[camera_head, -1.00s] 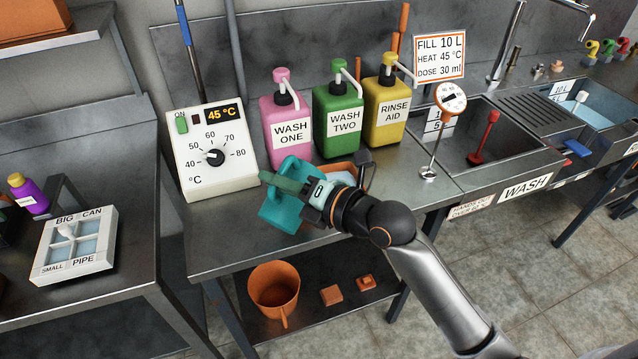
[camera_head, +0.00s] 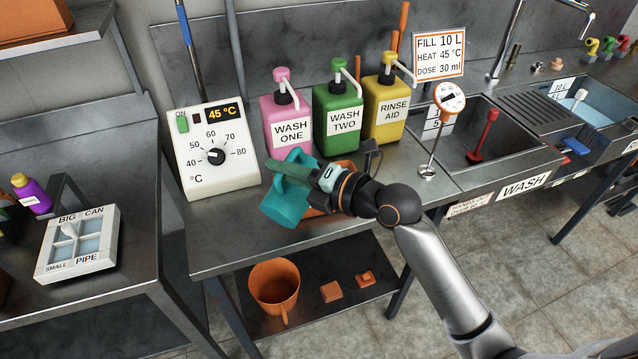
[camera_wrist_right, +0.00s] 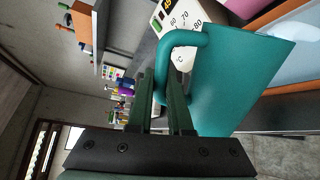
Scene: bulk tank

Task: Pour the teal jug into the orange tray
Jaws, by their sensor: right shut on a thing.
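The teal jug (camera_head: 287,203) is held tilted above the front of the steel counter, and it also fills the middle of the wrist view (camera_wrist_right: 235,85). My right gripper (camera_head: 302,172) is shut on the jug's handle; its dark green fingers also show in the wrist view (camera_wrist_right: 165,95). The orange tray (camera_head: 316,211) lies on the counter behind and beside the jug, mostly hidden by the jug and my gripper. I cannot tell whether anything runs out of the jug. My left gripper is not in view.
Behind the tray stand the pink (camera_head: 287,122), green (camera_head: 338,120) and yellow (camera_head: 386,112) pump bottles. A white temperature box (camera_head: 214,150) is to the left. The sink (camera_head: 490,135) is to the right. An orange bucket (camera_head: 273,285) stands on the lower shelf.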

